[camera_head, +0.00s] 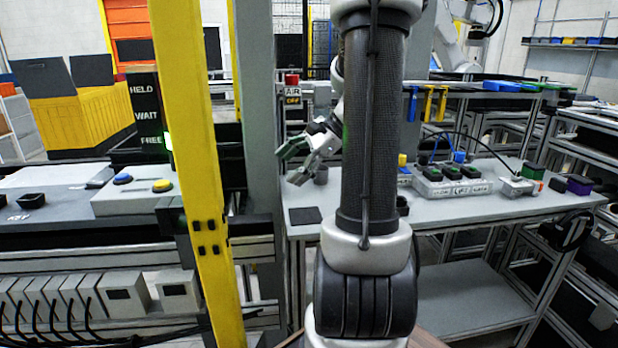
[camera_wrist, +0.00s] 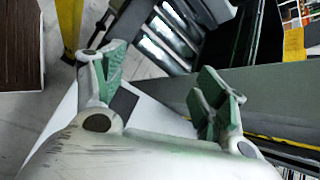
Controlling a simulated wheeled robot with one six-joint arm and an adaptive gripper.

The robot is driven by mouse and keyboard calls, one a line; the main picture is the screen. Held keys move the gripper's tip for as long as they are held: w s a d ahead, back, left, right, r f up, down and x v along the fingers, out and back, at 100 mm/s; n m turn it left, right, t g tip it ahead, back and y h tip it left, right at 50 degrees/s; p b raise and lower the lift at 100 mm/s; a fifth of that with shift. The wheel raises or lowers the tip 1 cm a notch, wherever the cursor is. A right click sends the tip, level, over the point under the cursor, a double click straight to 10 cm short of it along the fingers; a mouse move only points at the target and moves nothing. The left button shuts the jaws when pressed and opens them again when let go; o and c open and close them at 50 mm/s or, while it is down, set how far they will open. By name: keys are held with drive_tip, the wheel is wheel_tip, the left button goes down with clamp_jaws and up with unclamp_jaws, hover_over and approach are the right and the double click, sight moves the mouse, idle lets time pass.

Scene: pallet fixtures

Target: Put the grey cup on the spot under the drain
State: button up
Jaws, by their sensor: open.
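My gripper (camera_head: 293,163) is open and empty above the left end of the grey workbench (camera_head: 330,196). Its two green-padded fingers stand wide apart in the wrist view (camera_wrist: 163,68). A small dark grey cup (camera_head: 321,174) shows just right of the fingers in the head view; I cannot tell whether they touch. A dark square patch (camera_head: 305,215) lies flat on the bench near its left front corner. A dark square, seemingly this patch, also shows beside the left finger in the wrist view (camera_wrist: 124,102). I cannot make out the drain.
A dark round holder or cup (camera_head: 403,205) is partly hidden behind my arm. Grey button boxes (camera_head: 450,186) stand farther right on the bench. A yellow post (camera_head: 195,150) and a panel with buttons (camera_head: 140,195) stand left.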

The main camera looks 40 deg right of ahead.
drive_tip(key=s+a+r+n+h, duration=0.1)
drive_tip(key=s+a+n+h, duration=0.1)
drive_tip(key=s+n, duration=0.3)
drive_tip(key=s+a+r+n+g+h, duration=0.1)
drive_tip(key=s+a+r+n+h, duration=0.1)
drive_tip(key=s+a+n, duration=0.2)
drive_tip(key=s+a+r+n+g+h, duration=0.1)
drive_tip(key=s+a+r+n+h, duration=0.1)
drive_tip(key=s+n, duration=0.6)
drive_tip(key=a+n, duration=0.1)
drive_tip(key=n, duration=0.1)
drive_tip(key=shift+a+n+h, duration=0.3)
drive_tip(key=shift+h, duration=0.1)
drive_tip(key=shift+s+d, duration=0.1)
